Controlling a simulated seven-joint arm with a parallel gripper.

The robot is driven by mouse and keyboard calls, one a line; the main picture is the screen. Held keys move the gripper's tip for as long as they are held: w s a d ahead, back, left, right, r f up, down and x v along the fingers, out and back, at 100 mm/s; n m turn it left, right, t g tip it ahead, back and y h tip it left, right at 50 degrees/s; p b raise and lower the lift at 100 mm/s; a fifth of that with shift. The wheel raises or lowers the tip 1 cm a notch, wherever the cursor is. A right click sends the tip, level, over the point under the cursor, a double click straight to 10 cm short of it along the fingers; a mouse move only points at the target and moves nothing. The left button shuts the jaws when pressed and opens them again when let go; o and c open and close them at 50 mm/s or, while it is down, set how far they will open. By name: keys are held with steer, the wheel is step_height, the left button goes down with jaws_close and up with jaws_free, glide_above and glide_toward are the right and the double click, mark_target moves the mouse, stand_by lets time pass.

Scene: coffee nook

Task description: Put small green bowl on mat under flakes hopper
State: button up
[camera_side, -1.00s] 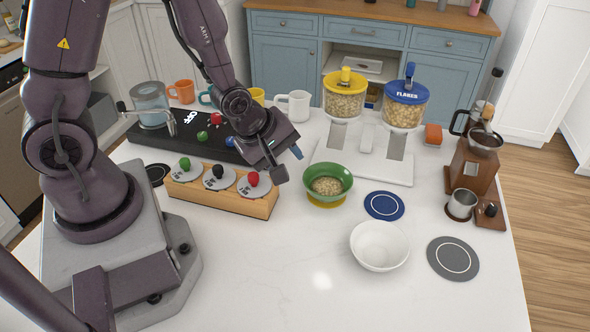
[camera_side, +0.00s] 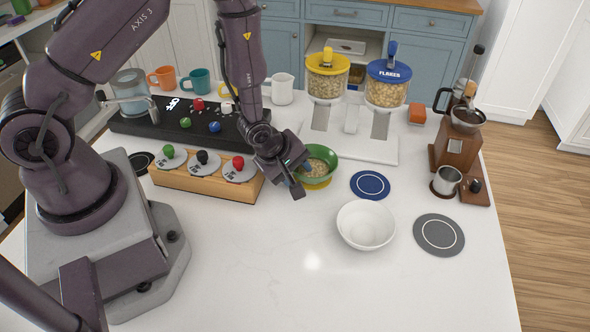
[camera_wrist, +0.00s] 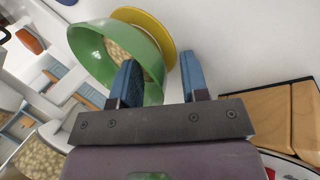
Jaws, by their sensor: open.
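The small green bowl (camera_side: 322,162), holding pale flakes or oats, sits on a yellow mat (camera_side: 318,185) in front of the yellow-lidded hopper (camera_side: 327,80). The flakes hopper (camera_side: 386,85) has a blue lid lettered FLAKES. The blue mat (camera_side: 370,186) lies bare in front of it, right of the bowl. My gripper (camera_side: 300,180) is at the bowl's left side and covers part of it. In the wrist view, my open gripper (camera_wrist: 159,62) has one finger over the inside of the bowl (camera_wrist: 88,50) and one outside, with the rim between them.
A white bowl (camera_side: 366,226) stands in front of the blue mat, beside a grey mat (camera_side: 439,235). A wooden button box (camera_side: 205,183) is just left of my gripper. A coffee grinder (camera_side: 458,150) stands at right. The front counter is clear.

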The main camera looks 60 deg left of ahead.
jaws_close()
steer(key=shift+s+d, duration=0.7)
steer(key=shift+d, duration=0.1)
jaws_free()
steer(key=shift+v, duration=3.75)
